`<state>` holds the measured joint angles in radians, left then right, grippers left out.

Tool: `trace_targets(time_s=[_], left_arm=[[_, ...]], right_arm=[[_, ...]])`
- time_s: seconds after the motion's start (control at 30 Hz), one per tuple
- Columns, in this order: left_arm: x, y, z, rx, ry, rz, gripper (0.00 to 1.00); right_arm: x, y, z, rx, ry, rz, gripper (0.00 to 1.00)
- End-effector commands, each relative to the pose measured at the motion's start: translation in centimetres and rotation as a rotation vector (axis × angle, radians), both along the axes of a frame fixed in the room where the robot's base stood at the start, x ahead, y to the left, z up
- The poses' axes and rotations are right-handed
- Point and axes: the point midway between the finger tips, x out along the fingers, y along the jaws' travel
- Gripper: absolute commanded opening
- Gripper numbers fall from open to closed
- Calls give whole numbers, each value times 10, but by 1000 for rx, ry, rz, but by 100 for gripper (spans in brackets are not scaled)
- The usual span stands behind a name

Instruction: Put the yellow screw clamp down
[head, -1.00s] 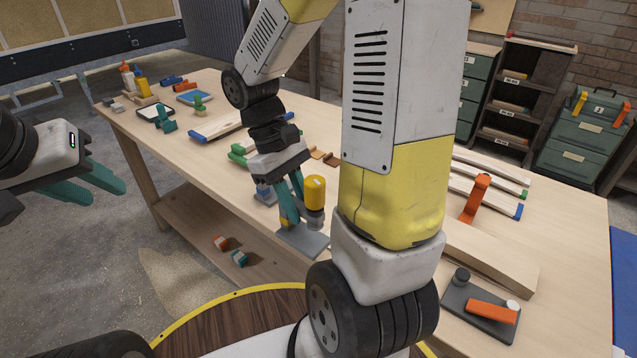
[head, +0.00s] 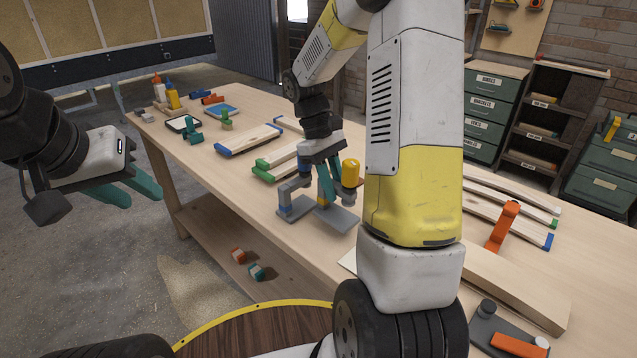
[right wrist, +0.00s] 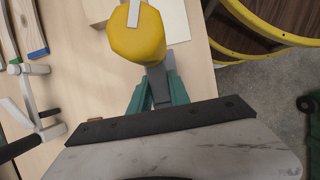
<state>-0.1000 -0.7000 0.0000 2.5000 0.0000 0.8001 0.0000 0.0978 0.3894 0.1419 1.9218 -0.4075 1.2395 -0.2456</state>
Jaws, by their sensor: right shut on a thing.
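The yellow screw clamp (head: 350,172) has a thick yellow handle and grey metal parts. My right gripper (head: 328,190) is shut on its grey part, over the near side of the workbench. A flat grey plate (head: 338,219) lies directly below the clamp; I cannot tell whether it touches the bench. In the right wrist view the yellow handle (right wrist: 137,38) stands out beyond the teal fingers (right wrist: 160,92), with a grey bar between them. My left gripper (head: 130,190) is open and empty, off the bench's left side.
A blue-grey clamp (head: 290,190) on its own plate stands close left of the yellow one. Wooden strips with green and blue ends (head: 250,138) lie behind. An orange clamp (head: 503,226) and a wooden beam (head: 515,290) are at the right. The workbench (head: 250,190) has bare room to the left.

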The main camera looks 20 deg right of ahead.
Motion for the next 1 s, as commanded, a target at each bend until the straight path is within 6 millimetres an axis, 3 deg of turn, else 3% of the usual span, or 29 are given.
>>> trace_targets(time_s=[0.2, 0.47, 0.83, 0.87, 0.97, 1.0], left_arm=[[0, 0, 0, 0, 0, 0, 36], [0, 0, 0, 0, 0, 0, 36], [0, 0, 0, 0, 0, 0, 36], [0, 0, 0, 0, 0, 0, 36], [0, 0, 0, 0, 0, 0, 36], [0, 0, 0, 0, 0, 0, 36]], right_arm=[[12, -5, -2, 1, -1, 0, 0], [10, -4, -35, 0, 1, 2, 0], [10, -4, -38, 0, -1, 1, 0], [10, -4, -40, 0, 0, 1, 25], [10, -4, -39, 1, -1, 1, 44], [10, -4, -39, 1, -1, 1, 44]])
